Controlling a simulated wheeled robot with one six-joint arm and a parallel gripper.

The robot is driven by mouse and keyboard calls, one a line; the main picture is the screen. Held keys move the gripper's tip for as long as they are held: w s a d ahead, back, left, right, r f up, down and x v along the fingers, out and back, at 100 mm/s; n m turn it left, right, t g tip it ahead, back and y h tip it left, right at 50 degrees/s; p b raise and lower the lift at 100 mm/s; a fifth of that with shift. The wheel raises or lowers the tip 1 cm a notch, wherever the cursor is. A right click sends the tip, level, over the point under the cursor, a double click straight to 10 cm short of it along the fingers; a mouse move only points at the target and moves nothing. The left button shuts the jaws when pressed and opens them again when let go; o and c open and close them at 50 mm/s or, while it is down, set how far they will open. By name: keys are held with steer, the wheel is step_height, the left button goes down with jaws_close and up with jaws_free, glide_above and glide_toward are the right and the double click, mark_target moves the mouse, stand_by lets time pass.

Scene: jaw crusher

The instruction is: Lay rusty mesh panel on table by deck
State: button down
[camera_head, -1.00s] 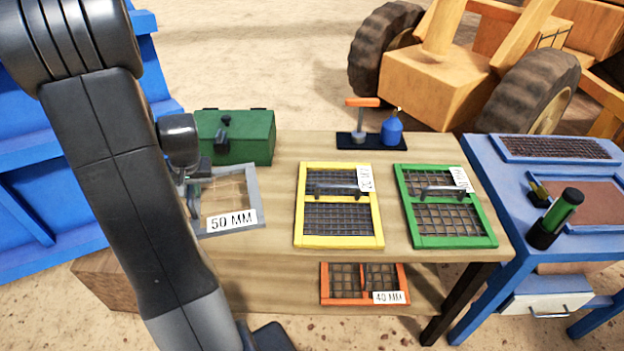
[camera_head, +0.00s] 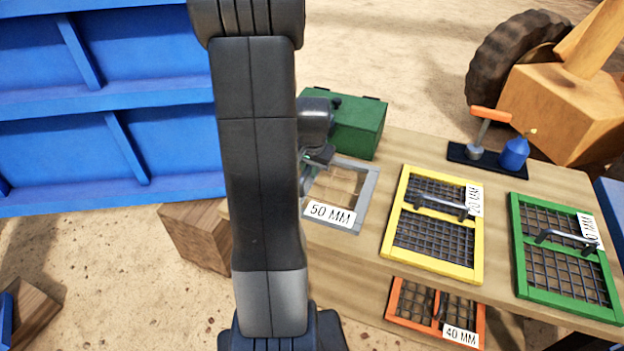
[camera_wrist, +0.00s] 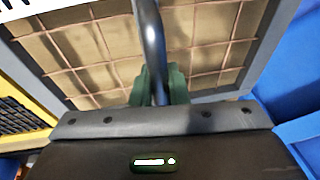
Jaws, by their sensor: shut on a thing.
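My gripper (camera_wrist: 160,88) is shut on the dark bar handle (camera_wrist: 148,30) of a grey-framed mesh panel (camera_wrist: 268,42). In the wrist view its thin wires look reddish brown, like rust. In the head view this panel (camera_head: 367,195) is at the left end of the wooden table (camera_head: 405,150), with a white "50 MM" label facing up. I cannot tell whether it touches the tabletop. My arm hides its left side and most of my gripper (camera_head: 307,178). A blue table edge (camera_head: 612,192) shows at the far right; no deck is clearly in view.
A green box (camera_head: 352,128) stands behind the panel. To its right lie a yellow-framed screen (camera_head: 393,225) and a green-framed screen (camera_head: 520,250). An orange "40 MM" screen (camera_head: 393,298) is below.

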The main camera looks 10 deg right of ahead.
mark_target(310, 180)
steer(key=shift+f, duration=1.95)
steer(key=shift+f, duration=0.1)
steer(key=c, duration=1.4)
jaws_free()
steer(key=v, duration=1.2)
